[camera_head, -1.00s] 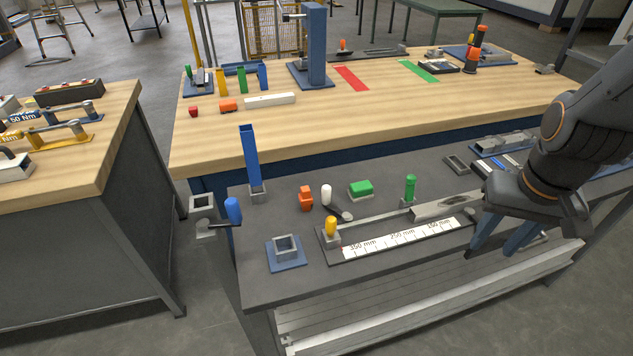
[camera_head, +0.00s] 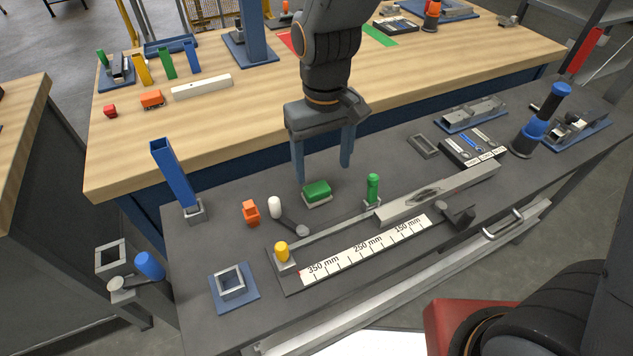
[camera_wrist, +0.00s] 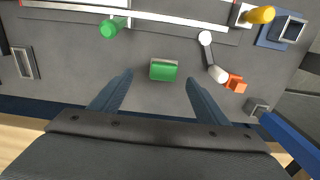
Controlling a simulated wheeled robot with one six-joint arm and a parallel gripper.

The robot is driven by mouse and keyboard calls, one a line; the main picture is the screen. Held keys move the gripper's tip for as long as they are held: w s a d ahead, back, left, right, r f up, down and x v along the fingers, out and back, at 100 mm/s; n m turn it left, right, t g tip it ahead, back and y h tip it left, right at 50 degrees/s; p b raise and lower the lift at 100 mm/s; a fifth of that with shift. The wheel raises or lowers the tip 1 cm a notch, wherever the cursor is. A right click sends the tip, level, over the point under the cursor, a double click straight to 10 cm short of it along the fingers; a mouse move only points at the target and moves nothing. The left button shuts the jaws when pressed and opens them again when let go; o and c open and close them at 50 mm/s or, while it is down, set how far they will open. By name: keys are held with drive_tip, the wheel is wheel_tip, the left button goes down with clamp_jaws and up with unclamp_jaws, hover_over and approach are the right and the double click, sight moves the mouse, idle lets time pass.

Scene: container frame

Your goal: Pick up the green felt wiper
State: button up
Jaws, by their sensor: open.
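The green felt wiper (camera_head: 317,190) is a small green block with a pale underside, lying on the dark grey bench top. It also shows in the wrist view (camera_wrist: 163,71), near the middle and ahead of the fingertips. My gripper (camera_head: 323,176) points down with its two blue-grey fingers spread wide and nothing between them. In the head view the fingertips are above and behind the wiper, one to each side. In the wrist view my gripper (camera_wrist: 158,82) has a finger on the left and on the right of the wiper's line, apart from it.
A green-handled peg (camera_head: 373,188) stands right of the wiper. A white-handled lever (camera_head: 287,215) and an orange block (camera_head: 251,212) are to the left. The measuring rail (camera_head: 365,251) runs in front. Bare bench surrounds the wiper closely.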

sight(317, 188)
drive_tip(key=shift+w+a+f, duration=0.1)
drive_tip(key=shift+a+f, duration=0.15)
drive_tip(key=shift+f, duration=0.1)
drive_tip(key=shift+a+f+p, duration=0.15)
drive_tip(key=shift+f+p, duration=0.1)
drive_tip(key=shift+f, duration=0.55)
drive_tip(key=shift+a+f+p, duration=0.1)
drive_tip(key=shift+f+p, duration=0.15)
drive_tip(key=shift+f, duration=0.55)
drive_tip(key=shift+a+f+p, duration=0.15)
drive_tip(key=shift+f+p, duration=0.45)
drive_tip(key=shift+f, duration=1.5)
drive_tip(key=c, duration=1.1)
drive_tip(key=shift+c, duration=0.2)
drive_tip(key=shift+w+r, duration=0.1)
wheel_tip(317, 188, up, 10)
drive_tip(key=b, duration=0.2)
